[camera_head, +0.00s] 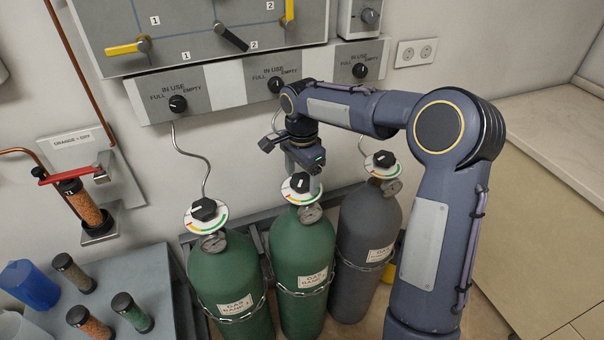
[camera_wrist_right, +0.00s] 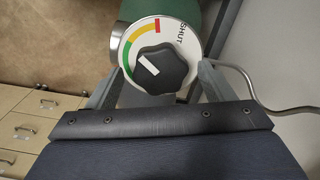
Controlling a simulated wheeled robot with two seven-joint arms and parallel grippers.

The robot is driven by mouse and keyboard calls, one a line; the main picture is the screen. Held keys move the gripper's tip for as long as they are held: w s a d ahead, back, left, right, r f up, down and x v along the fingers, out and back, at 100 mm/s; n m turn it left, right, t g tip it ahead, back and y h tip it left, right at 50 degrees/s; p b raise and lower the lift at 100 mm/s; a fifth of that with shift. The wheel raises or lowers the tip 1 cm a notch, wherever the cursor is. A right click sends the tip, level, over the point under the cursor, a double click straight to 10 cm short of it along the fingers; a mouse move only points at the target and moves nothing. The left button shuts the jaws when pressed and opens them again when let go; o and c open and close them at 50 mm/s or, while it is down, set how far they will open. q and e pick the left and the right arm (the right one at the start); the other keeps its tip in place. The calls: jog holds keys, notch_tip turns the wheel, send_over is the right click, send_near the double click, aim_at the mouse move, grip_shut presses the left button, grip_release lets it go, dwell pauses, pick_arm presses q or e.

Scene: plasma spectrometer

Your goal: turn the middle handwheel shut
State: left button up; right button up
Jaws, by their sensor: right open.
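The middle handwheel (camera_head: 299,183) is a black lobed knob on a white dial atop the middle green cylinder (camera_head: 302,255). In the right wrist view the handwheel (camera_wrist_right: 165,70) has a white mark pointing to the upper left, toward the coloured band. The word SHUT is on the dial (camera_wrist_right: 188,42) at the upper right, past the red end of the band. My right gripper (camera_head: 306,174) is open above this handwheel, pointing down. In the wrist view its fingers stand on either side of the knob; contact cannot be told. My left gripper is not in view.
A green cylinder (camera_head: 230,275) stands to the left and a grey one (camera_head: 366,240) to the right, each with its own handwheel. A wall panel (camera_head: 235,85) with IN USE knobs is behind. A grey table (camera_head: 125,285) with several small jars is at the left.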

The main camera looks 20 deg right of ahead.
jog(key=shift+c, duration=0.3)
jog(key=c, duration=0.9)
jog(key=shift+m, duration=0.3)
jog(key=m, duration=0.3)
jog(key=shift+m, duration=2)
jog(key=o, duration=1)
jog(key=shift+c, duration=0.2)
